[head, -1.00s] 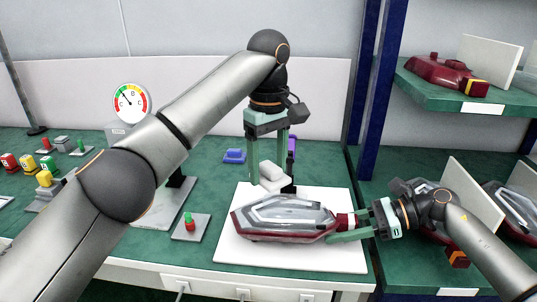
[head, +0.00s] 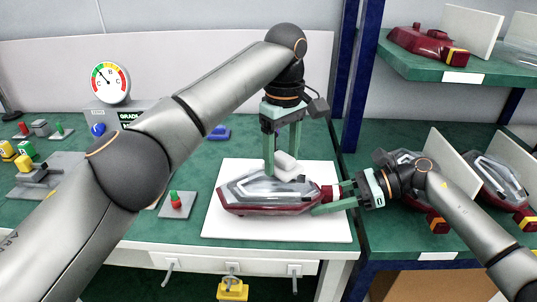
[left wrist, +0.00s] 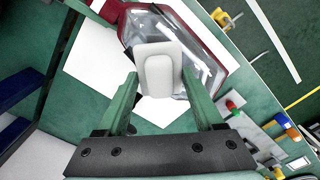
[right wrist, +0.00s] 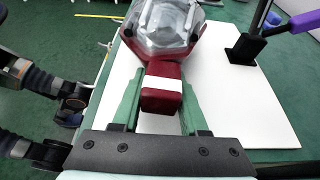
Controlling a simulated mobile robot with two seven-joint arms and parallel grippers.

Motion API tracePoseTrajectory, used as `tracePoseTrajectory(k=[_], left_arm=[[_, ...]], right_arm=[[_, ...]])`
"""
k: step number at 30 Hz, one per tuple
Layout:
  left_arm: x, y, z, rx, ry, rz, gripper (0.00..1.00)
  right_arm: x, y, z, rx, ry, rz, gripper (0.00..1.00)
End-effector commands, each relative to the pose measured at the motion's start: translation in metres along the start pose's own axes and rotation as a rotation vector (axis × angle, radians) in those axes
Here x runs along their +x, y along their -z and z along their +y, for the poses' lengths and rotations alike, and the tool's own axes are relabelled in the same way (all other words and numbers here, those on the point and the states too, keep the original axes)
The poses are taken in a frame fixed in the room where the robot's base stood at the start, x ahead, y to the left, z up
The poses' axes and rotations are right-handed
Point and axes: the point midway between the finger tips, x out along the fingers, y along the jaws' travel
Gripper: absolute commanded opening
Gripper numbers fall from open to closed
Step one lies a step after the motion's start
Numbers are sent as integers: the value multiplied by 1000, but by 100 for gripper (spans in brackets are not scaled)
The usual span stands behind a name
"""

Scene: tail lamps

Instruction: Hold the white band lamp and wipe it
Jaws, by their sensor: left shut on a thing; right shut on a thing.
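The white band lamp (head: 268,196), with a clear lens, dark red base and a white band on its red end, lies on a white mat (head: 225,228). My right gripper (head: 328,200) is shut on that end from the right; the right wrist view shows the white band (right wrist: 160,85) between the fingers. My left gripper (head: 282,155) points down over the lamp's far side, shut on a white wiping pad (head: 286,162). The pad also shows in the left wrist view (left wrist: 158,68), over the lens. Whether it touches the lens I cannot tell.
A black stand (right wrist: 243,50) with a purple-handled thing (right wrist: 303,22) is behind the lamp. A plate with a red-and-green button (head: 176,201) and a dial gauge (head: 110,82) are at left. Shelves at right hold other lamps (head: 497,180). The mat's front is clear.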

Motion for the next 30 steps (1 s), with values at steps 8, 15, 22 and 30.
tracePoseTrajectory(k=[8, 15, 22, 30], left_arm=[[0, -2, 2, 0, 0, -3, 17], [1, 15, -13, 0, 1, -2, 17], [2, 31, -27, -1, 1, -1, 17], [-1, 44, -38, -1, 0, 1, 17]], right_arm=[[0, -5, -1, -4, 1, -9, 0], [-1, -5, -1, -4, 2, -9, 0], [-1, -4, -1, -4, 2, -9, 0], [-1, -4, -1, -4, 3, -8, 0]])
